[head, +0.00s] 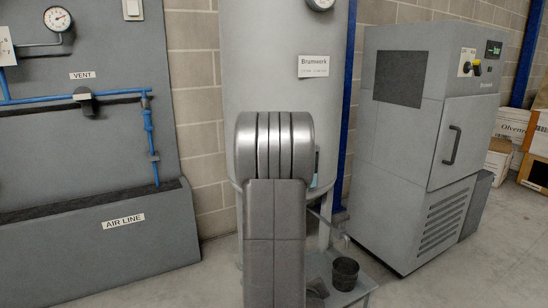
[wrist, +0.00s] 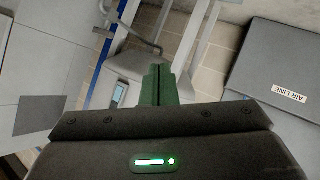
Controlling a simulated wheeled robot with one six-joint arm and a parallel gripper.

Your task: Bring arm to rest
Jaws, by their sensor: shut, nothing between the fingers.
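My arm stands upright in the middle of the head view, its grey links folded in front of a tall grey tank (head: 268,70). My gripper is hidden behind the arm in the head view. In the wrist view my gripper (wrist: 161,70) shows with its green fingers together and nothing between them. The fingers are apart from everything around them, with the tank's legs and the block wall behind.
A grey panel labelled AIR LINE (head: 75,245) with blue pipes and a gauge stands at left. A grey cabinet (head: 400,140) with a handled door stands at right. A black bucket (head: 345,273) sits on a low stand (head: 362,291) near my arm. Boxes (head: 512,125) are at far right.

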